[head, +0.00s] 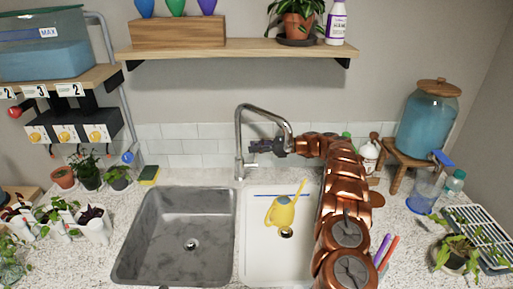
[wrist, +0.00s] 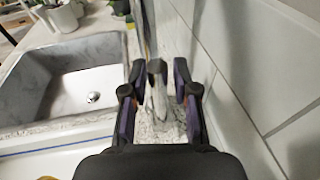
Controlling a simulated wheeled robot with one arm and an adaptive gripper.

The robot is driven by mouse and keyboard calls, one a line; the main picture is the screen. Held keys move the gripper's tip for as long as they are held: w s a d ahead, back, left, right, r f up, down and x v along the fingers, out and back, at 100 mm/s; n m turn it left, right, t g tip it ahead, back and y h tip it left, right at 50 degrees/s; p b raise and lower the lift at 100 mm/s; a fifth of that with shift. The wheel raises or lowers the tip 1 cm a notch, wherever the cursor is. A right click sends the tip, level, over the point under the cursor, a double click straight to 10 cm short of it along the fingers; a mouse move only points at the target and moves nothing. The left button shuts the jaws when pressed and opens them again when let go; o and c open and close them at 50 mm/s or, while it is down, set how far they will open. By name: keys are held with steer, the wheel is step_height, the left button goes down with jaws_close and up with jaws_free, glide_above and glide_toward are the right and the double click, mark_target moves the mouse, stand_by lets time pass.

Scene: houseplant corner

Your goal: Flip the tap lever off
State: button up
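The chrome tap (head: 239,135) stands behind the two sink basins, its spout arching to the right. My gripper (head: 258,147) is beside the tap's column, on its right, below the arch. In the wrist view my gripper (wrist: 159,75) has its two dark fingers spread, with a gap on each side of a grey metal piece (wrist: 157,68) standing between them. This piece looks like part of the tap, perhaps its lever; I cannot tell which. I see no clear water stream.
A yellow watering can (head: 281,211) stands in the white right basin (head: 262,262). The grey left basin (head: 160,235) is empty. The tiled wall (wrist: 225,50) is close on the gripper's right in the wrist view. A wooden shelf (head: 235,48) hangs above.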

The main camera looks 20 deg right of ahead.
steer(key=shift+o, duration=0.7)
step_height(320, 180, up, 10)
steer(key=shift+f, duration=0.1)
steer(key=shift+d, duration=0.1)
